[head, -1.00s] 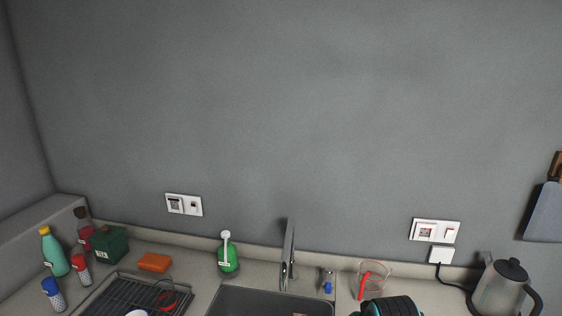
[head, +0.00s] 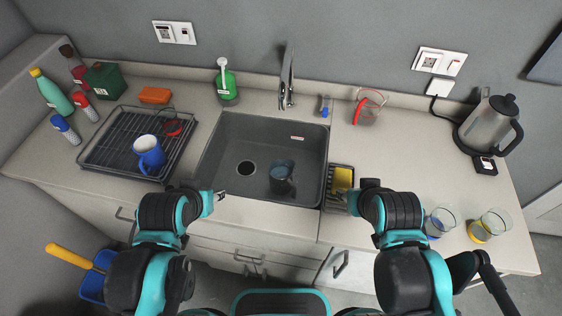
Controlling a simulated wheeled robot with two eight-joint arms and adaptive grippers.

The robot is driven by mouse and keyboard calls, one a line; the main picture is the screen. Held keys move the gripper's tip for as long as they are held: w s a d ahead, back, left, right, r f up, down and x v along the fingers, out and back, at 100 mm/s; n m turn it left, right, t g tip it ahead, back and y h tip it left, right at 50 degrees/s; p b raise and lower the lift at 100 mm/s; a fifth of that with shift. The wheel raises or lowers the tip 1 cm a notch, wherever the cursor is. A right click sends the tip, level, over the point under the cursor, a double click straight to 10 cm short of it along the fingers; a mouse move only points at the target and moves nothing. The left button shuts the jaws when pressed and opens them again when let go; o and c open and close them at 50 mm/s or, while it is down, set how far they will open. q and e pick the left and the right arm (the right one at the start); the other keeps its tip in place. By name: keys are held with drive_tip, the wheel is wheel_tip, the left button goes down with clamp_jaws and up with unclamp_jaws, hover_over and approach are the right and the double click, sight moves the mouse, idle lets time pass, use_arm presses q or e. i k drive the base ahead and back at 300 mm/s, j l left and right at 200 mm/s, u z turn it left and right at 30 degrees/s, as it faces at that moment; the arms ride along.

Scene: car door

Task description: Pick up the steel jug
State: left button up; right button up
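A dark, shiny metallic jug (head: 281,180) stands in the sink (head: 222,150), right of the drain, and is the likeliest steel jug. A steel kettle (head: 487,127) with a black lid and handle stands on its base at the back right of the counter. My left gripper (head: 217,198) is at the sink's front left edge, left of and apart from the jug. My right gripper (head: 343,195) is at the front right of the sink, by a small caddy, apart from the jug. Both look empty; their fingers are too small to judge.
A dish rack (head: 110,168) with a blue mug (head: 150,157) stands left of the sink. The faucet (head: 287,80) rises behind it. A caddy with a yellow sponge (head: 343,178) is at the right rim. Two glasses (head: 440,220) (head: 488,226) stand front right. The counter between is clear.

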sight(281, 171)
drive_tip(key=k+j+z, duration=0.1)
drive_tip(key=k+j, duration=0.3)
drive_tip(key=k+z, duration=0.1)
drive_tip(key=z, duration=1.65)
drive_tip(key=u, duration=1.6)
drive_tip(key=i+j+z, duration=0.1)
drive_tip(key=i+j, duration=0.3)
drive_tip(key=j, duration=0.1)
